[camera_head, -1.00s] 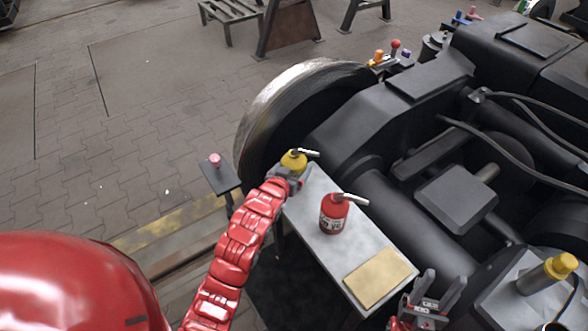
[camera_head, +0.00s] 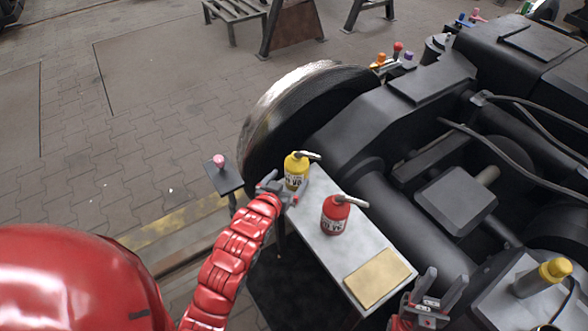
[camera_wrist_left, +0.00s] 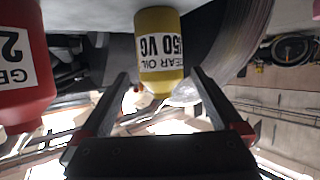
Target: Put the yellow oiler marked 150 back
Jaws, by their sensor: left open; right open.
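The yellow oiler (camera_head: 296,171) stands upright at the far left end of a grey table (camera_head: 325,258), its spout pointing right. In the left wrist view the yellow oiler (camera_wrist_left: 160,55) shows upside down, with a label reading "GEAR OIL" and what looks like "150 VG". My left gripper (camera_head: 283,188) is open, just in front of the yellow oiler; in the wrist view its fingers (camera_wrist_left: 162,85) point towards the oiler's two sides without closing on it. My right gripper (camera_head: 438,290) is open and empty, to the right of the table's near end.
A red oiler (camera_head: 335,215) stands on the table close to the yellow one. A tan board (camera_head: 377,278) lies at the near end. A small stand with a pink knob (camera_head: 219,161) is left of the table. The black bogie with its wheel (camera_head: 290,105) lies behind and to the right.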

